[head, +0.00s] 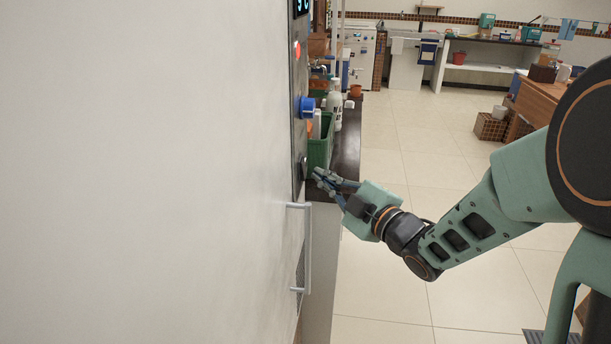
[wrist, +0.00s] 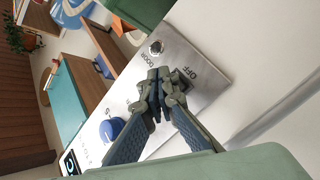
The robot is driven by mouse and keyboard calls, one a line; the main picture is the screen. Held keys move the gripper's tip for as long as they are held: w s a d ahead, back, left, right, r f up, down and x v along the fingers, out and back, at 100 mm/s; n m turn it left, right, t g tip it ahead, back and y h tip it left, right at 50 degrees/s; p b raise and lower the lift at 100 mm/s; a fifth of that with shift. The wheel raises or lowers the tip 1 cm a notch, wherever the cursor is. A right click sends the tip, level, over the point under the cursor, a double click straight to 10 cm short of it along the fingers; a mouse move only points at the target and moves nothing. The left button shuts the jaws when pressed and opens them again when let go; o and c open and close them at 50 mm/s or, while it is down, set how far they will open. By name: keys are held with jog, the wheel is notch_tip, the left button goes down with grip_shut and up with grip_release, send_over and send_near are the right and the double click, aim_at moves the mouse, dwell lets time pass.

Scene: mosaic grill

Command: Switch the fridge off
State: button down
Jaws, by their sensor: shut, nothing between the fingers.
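The fridge (head: 150,170) fills the left of the head view as a large pale front with a metal handle (head: 307,250). Its narrow metal control panel (wrist: 205,55) runs across the wrist view. A dark switch (wrist: 184,83) sits beside the printed word OFF, partly hidden by my fingers. My gripper (head: 320,178) is shut and empty, in front of the lower end of the panel. In the wrist view its fingertips (wrist: 160,76) lie just beside the switch; I cannot tell whether they touch it.
A dark counter (head: 347,150) with a green bin (head: 320,150) stands just beyond. Tiled floor to the right is open.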

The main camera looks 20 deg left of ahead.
jog(key=shift+a+f, duration=0.1)
jog(key=shift+a, duration=0.05)
jog(key=shift+s+a+b, duration=0.1)
jog(key=shift+a+b, duration=0.15)
jog(key=shift+b, duration=0.2)
jog(key=shift+a+b, duration=0.3)
jog(key=shift+a, duration=0.05)
dwell(0.6)
jog(key=shift+d, duration=0.75)
jog(key=shift+d, duration=0.1)
jog(key=d, duration=0.1)
jog(key=w+d, duration=0.1)
jog(key=d, duration=0.1)
jog(key=d+r, duration=0.1)
jog(key=shift+w+d, duration=0.2)
jog(key=shift+d, duration=0.1)
